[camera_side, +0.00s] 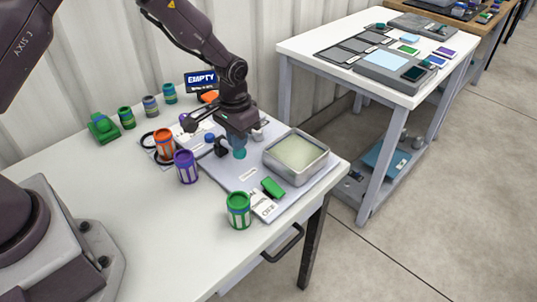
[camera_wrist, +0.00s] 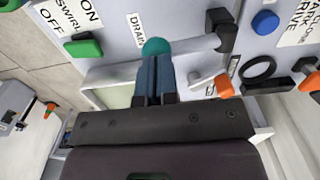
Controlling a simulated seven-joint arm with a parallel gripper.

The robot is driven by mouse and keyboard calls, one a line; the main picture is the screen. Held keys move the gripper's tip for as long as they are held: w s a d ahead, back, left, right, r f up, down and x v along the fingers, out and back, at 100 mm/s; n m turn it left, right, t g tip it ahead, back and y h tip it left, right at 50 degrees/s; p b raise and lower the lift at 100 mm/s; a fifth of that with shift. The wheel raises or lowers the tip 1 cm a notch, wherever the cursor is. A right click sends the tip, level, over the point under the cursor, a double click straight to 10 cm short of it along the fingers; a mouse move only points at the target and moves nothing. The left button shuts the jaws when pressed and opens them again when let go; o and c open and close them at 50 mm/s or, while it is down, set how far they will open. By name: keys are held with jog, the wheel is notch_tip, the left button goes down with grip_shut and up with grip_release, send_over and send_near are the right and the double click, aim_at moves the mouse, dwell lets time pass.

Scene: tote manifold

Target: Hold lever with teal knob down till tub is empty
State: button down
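The lever (camera_wrist: 190,45) is a pale bar running from a dark pivot block to a round teal knob (camera_wrist: 156,47), beside a "DRAIN" label. The teal knob (camera_side: 240,154) also shows in the side view, right under my gripper (camera_side: 237,141). In the wrist view my gripper (camera_wrist: 156,60) has its two fingers together, with their tips at the knob and nothing between them. The tips look to rest on the knob, but exact contact is hard to tell. The metal tub (camera_side: 322,163) stands right of the lever; a flat pale green surface shows inside it.
A small display (camera_side: 201,81) reads "EMPTY". A green switch (camera_side: 272,187) labelled "SWIRL" and a blue button (camera_wrist: 265,22) share the panel. Orange (camera_side: 163,142), purple (camera_side: 186,167) and green (camera_side: 239,210) cans stand around the panel.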

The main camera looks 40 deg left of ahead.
jog(key=shift+f, duration=1.15)
jog(key=shift+r, duration=0.1)
dwell(2.9)
jog(key=shift+r, duration=3)
